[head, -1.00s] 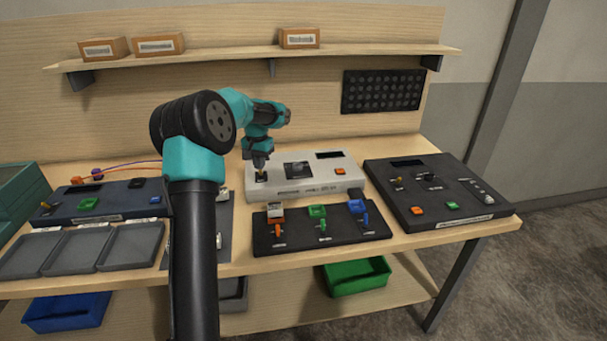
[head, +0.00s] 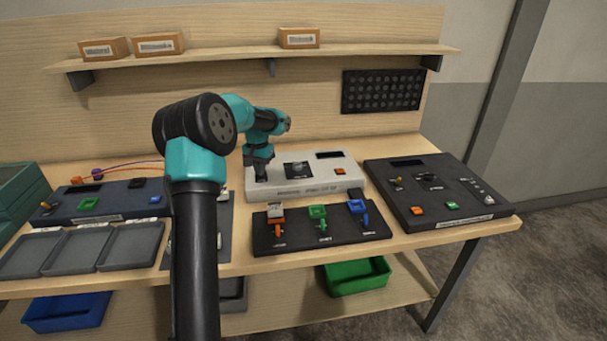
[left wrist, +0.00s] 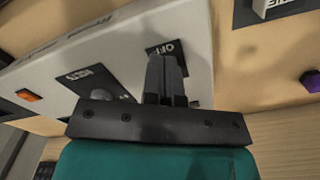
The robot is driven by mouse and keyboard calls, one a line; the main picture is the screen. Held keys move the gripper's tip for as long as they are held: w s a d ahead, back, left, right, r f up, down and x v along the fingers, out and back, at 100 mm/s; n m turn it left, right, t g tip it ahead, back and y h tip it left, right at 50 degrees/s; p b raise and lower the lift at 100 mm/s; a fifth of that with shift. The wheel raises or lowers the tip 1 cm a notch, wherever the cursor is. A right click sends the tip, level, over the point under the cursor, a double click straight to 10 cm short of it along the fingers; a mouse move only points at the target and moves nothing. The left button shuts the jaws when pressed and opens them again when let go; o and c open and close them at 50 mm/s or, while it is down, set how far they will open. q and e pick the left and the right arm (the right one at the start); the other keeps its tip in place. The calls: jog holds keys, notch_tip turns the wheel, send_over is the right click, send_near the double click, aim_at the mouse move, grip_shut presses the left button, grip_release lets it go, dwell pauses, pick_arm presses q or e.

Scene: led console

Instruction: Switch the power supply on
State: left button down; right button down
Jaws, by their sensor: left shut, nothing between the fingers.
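The white console (head: 318,186) stands at the middle of the bench; its front lettering is too small to read for certain as the power supply. It has a dark panel with a grey knob (head: 299,168), a display and an orange button (head: 339,170). My left gripper (head: 261,177) is at its left end, pointing down over a small dark plate. In the left wrist view my left gripper (left wrist: 166,68) is shut and empty, its tips at a black plate marked OFF (left wrist: 160,48). The switch on that plate is hidden behind the fingers. My right gripper is out of view.
A black board with several coloured levers (head: 290,237) lies in front of the console. A dark console (head: 475,205) stands to the right, another (head: 115,212) to the left, beside grey trays (head: 70,262). A shelf with boxes (head: 158,44) is above.

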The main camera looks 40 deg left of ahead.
pick_arm(q)
jog(key=shift+w+a+f, duration=0.2)
jog(key=shift+w+a, duration=0.25)
jog(key=shift+w+a+f, duration=0.2)
jog(key=shift+w+a, duration=0.2)
jog(key=shift+a, duration=0.05)
dwell(0.5)
jog(key=shift+r, duration=0.1)
jog(key=shift+s+d+r, duration=0.1)
jog(key=shift+r, duration=1.8)
jog(key=shift+s+d+r, duration=0.1)
jog(key=shift+r, duration=1.75)
